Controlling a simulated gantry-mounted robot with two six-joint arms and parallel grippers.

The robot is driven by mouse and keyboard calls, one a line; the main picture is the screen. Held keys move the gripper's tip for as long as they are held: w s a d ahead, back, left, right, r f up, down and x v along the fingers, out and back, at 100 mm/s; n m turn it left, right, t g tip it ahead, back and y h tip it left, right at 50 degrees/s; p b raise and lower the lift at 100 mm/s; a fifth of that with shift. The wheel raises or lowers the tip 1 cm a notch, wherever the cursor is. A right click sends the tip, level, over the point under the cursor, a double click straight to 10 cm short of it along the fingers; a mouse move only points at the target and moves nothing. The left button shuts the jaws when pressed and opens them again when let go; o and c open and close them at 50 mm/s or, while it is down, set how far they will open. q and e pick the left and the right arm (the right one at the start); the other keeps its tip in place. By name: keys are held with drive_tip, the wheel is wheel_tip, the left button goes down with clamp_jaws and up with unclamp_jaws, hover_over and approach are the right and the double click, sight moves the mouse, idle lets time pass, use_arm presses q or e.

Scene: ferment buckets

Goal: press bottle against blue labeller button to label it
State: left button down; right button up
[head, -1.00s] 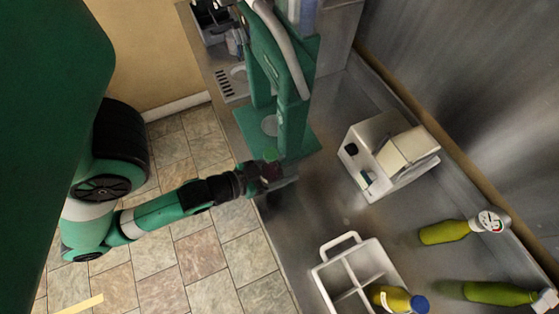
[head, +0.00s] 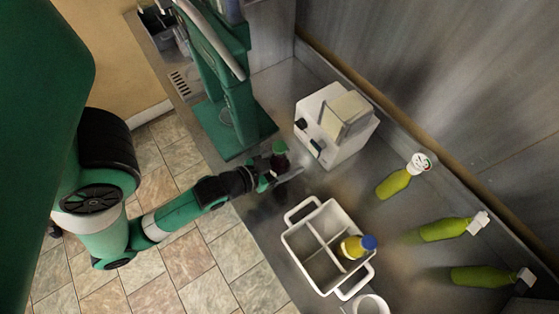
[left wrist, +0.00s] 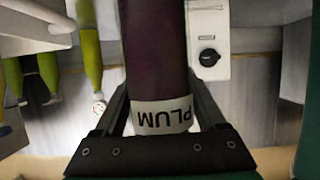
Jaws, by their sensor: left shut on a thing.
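My left gripper (head: 272,173) is shut on a dark plum bottle (head: 280,163) with a green top, held over the metal counter. In the left wrist view the bottle (left wrist: 155,50) is between the fingers, with a white band reading "PLUM" upside down. The labeller (head: 340,140) is a white box with a black knob, to the right of and behind the bottle in the head view, apart from it. Part of it, with the knob, shows in the left wrist view (left wrist: 208,40). A small bluish spot low on its front may be the button. My right gripper is not in view.
A green press stand (head: 235,115) is behind and left of the gripper. A white divided caddy (head: 290,240) holding a yellow bottle with a blue cap (head: 356,246) is in front. Green bottles with white tags (head: 393,183) are at right. A white round container (head: 371,305) is at the bottom.

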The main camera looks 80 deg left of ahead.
sight(316, 145)
use_arm(q)
drive_tip(key=shift+w+a+p, duration=0.15)
drive_tip(key=shift+w+a, duration=0.5)
drive_tip(key=shift+w, duration=0.6)
drive_tip(key=shift+w+a+p, duration=0.1)
drive_tip(key=shift+w+a, duration=0.5)
drive_tip(key=shift+w, duration=0.7)
drive_tip(key=shift+w+a+p, duration=0.15)
drive_tip(key=shift+w+a, duration=0.5)
drive_tip(key=shift+w, duration=0.6)
drive_tip(key=shift+w+a, duration=0.4)
drive_tip(key=shift+w, duration=0.35)
drive_tip(key=shift+s+d, duration=0.1)
drive_tip(key=shift+s+d+p, duration=0.2)
drive_tip(key=shift+s+d, duration=0.15)
drive_tip(key=shift+s, duration=0.35)
drive_tip(key=shift+s+d+p, duration=0.15)
drive_tip(key=shift+s+d, duration=0.2)
drive_tip(key=shift+s, duration=0.35)
drive_tip(key=shift+s+d+p, duration=0.2)
drive_tip(key=shift+s+d, duration=0.15)
drive_tip(key=shift+s, duration=0.35)
